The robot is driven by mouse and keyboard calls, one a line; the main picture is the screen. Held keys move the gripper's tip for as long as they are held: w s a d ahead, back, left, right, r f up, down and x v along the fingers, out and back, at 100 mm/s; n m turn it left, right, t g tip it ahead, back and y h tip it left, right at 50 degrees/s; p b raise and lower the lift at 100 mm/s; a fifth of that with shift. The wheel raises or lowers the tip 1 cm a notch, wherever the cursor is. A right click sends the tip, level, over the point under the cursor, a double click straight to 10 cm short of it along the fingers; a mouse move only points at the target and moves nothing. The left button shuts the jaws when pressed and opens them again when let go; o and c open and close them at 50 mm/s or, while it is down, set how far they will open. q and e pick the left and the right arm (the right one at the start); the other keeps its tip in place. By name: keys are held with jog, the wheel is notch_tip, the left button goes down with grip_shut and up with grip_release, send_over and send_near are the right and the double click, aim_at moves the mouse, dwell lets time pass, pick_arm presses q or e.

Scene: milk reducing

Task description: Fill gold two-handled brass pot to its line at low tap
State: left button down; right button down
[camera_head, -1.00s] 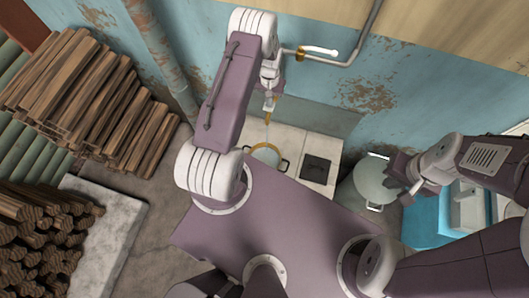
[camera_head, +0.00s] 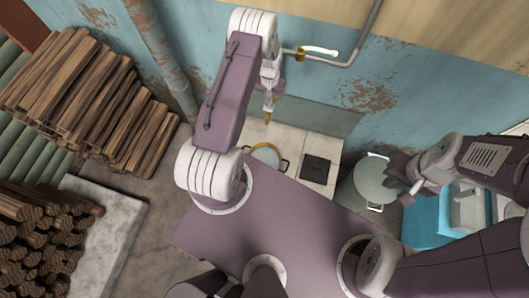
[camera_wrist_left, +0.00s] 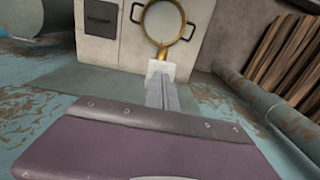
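The level inside and any line are too small to tell. A grey, white-tipped piece juts towards the pot in the left wrist view. My right gripper (camera_head: 409,184) is beside a lidded grey can, fingers unclear.
A dark square plate (camera_head: 315,169) is on the block. A wall pipe (camera_head: 345,62) has a brass valve and white lever. Stacked wood (camera_head: 85,100) fills the left.

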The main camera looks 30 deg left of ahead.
pick_arm(q)
jog(key=shift+r, duration=0.1)
dwell(0.3)
notch_tip(320, 180, up, 7)
jog(key=p, duration=0.4)
jog(key=shift+p, duration=0.4)
